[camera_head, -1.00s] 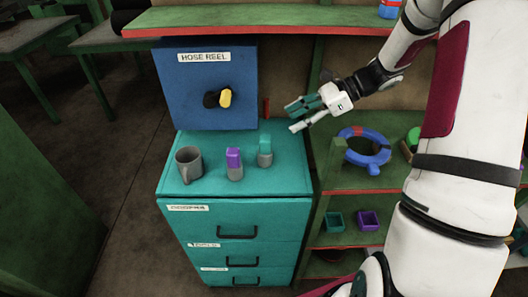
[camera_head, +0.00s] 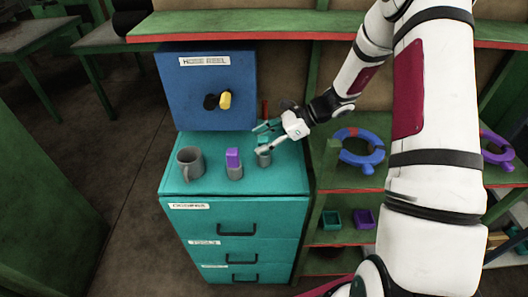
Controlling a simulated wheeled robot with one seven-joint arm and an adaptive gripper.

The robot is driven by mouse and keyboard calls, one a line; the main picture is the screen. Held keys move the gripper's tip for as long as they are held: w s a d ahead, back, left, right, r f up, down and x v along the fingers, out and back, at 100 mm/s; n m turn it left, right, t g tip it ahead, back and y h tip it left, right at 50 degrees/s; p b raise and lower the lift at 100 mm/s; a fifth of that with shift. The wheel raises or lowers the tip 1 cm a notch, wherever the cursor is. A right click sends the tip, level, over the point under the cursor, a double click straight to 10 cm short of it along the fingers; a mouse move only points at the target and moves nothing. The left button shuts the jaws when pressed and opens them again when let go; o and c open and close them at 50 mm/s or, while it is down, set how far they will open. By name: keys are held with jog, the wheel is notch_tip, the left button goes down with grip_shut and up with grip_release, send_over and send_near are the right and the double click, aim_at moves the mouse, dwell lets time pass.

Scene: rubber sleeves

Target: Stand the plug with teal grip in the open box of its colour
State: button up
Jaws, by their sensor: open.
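The plug with teal grip (camera_head: 263,158) stands upright on the teal cabinet top, its grey lower part showing below my gripper. Its teal upper part is largely hidden by the fingers. My gripper (camera_head: 263,138) is open at the plug's upper part, one finger behind and one in front in the picture. I cannot tell whether they touch it. The small open teal box (camera_head: 332,221) sits on the shelf to the right of the cabinet, beside a small open purple box (camera_head: 364,219).
A purple-topped plug (camera_head: 234,166) stands just left of the teal one, with a grey mug (camera_head: 190,161) further left. A blue hose reel box (camera_head: 207,90) stands behind them. A blue ring-shaped object (camera_head: 361,150) lies on the shelf above the small boxes.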

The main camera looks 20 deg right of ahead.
grip_shut()
dwell(0.3)
